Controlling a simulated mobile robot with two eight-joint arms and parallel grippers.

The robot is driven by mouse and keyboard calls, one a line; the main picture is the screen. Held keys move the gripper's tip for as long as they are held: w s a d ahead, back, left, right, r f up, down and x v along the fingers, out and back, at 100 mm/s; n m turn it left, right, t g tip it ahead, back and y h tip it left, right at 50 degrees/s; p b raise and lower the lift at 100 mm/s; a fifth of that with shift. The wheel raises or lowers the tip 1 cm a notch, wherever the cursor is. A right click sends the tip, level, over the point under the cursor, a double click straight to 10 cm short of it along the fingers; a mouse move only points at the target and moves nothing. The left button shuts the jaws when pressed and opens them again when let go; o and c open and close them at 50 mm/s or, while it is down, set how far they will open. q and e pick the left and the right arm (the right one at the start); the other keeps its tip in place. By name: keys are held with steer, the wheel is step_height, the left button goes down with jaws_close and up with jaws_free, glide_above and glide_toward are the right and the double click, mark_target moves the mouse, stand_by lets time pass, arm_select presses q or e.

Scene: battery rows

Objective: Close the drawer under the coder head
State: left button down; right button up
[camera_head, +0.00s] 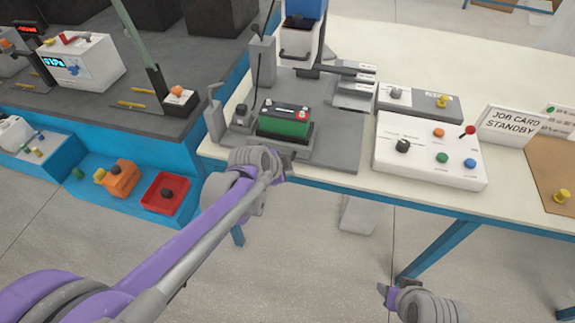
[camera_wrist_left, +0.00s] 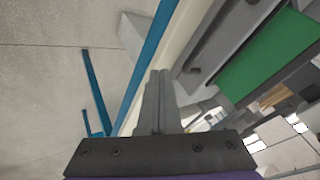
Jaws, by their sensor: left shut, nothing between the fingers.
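A blue and white unit (camera_head: 304,12), which looks like the coder head, stands at the back of the grey station. Below it is a white drawer-like front (camera_head: 297,42) with a dark handle; I cannot tell how far it is out. A green battery (camera_head: 285,122) sits in front of it on the grey plate and also shows in the left wrist view (camera_wrist_left: 262,65). My left gripper (camera_head: 284,163) is shut and empty at the table's front edge, short of the battery; its fingers point up in the left wrist view (camera_wrist_left: 157,85). My right gripper (camera_head: 385,291) is low, away from the table.
A white control box (camera_head: 425,165) with knobs stands right of the station. Grey labelled blocks (camera_head: 352,92) stand between. A post (camera_head: 212,118) rises left of the battery. A red bin (camera_head: 165,194) lies at left on a blue shelf. Floor in front of the table is mostly open.

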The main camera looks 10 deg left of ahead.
arm_select(q)
steer(key=shift+w+a, duration=0.2)
steer(key=shift+w, duration=0.3)
steer(key=shift+w+a, duration=0.15)
steer(key=shift+w, duration=0.3)
steer(key=shift+w, duration=0.1)
steer(key=w, duration=0.5)
steer(key=w+p, duration=0.1)
steer(key=w, duration=1.1)
steer(key=shift+w+d+r+p, duration=0.1)
steer(key=shift+w+d+p, duration=0.05)
steer(key=shift+d+p, duration=0.2)
steer(key=shift+r, duration=0.1)
steer(key=shift+w, duration=0.1)
